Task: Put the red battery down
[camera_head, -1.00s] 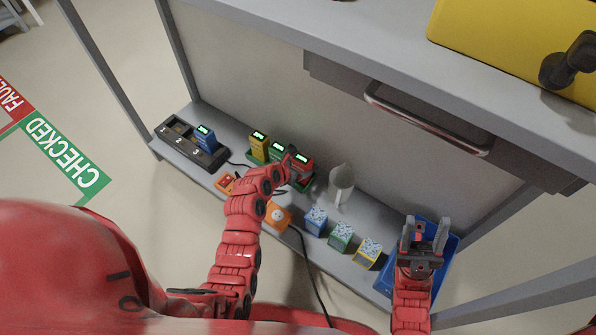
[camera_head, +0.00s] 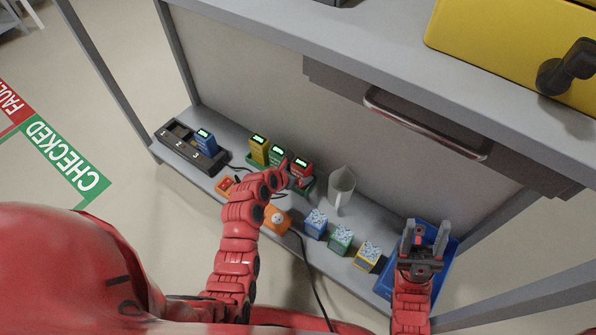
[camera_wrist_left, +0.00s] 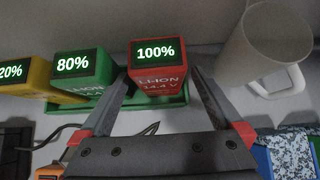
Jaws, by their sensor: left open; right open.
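The red battery (camera_head: 302,166) stands upright in the green tray (camera_head: 306,188), at the right end of a row beside the green battery (camera_head: 277,154) and the yellow battery (camera_head: 259,148). In the left wrist view the red battery (camera_wrist_left: 157,68) shows 100%, the green battery (camera_wrist_left: 80,75) 80%. My left gripper (camera_head: 288,172) is open in front of the red battery; in the wrist view its fingers (camera_wrist_left: 162,80) lie to either side of the battery's lower part. Whether they touch it I cannot tell. My right gripper (camera_head: 425,233) is open and empty over the blue bin (camera_head: 450,250).
A charger (camera_head: 180,150) with numbered slots holds a blue battery (camera_head: 205,141) at the left. A white jug (camera_head: 341,187) stands close right of the red battery. Several patterned boxes (camera_head: 340,238) line the shelf front. The tabletop (camera_head: 350,50) overhangs the shelf.

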